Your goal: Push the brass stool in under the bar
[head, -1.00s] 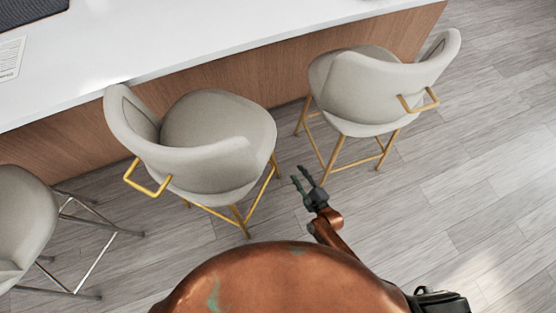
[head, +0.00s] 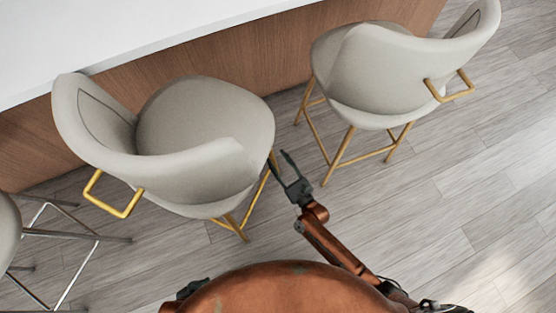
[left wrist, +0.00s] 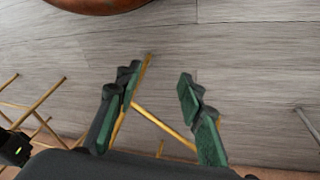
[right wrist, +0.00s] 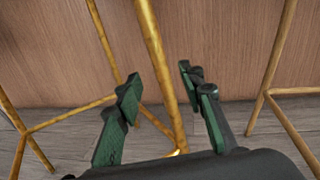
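The middle stool (head: 200,125), with a grey seat and bright brass handle (head: 112,196) and legs, stands at an angle before the bar (head: 215,72). A second grey stool (head: 385,75), with duller gold legs, stands to its right. My right gripper (head: 280,162) is beside the middle stool's right-hand legs. In the right wrist view my open right gripper (right wrist: 159,80) has a brass leg (right wrist: 158,60) running between its fingertips; contact is unclear. In the left wrist view my left gripper (left wrist: 160,75) is open, with brass bars (left wrist: 160,122) beyond its fingers.
A chrome-legged grey stool (head: 8,235) is partly cut off at the left edge. The white bar top (head: 130,30) overhangs the wood panel. Grey plank floor (head: 480,190) is open at the right and front right.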

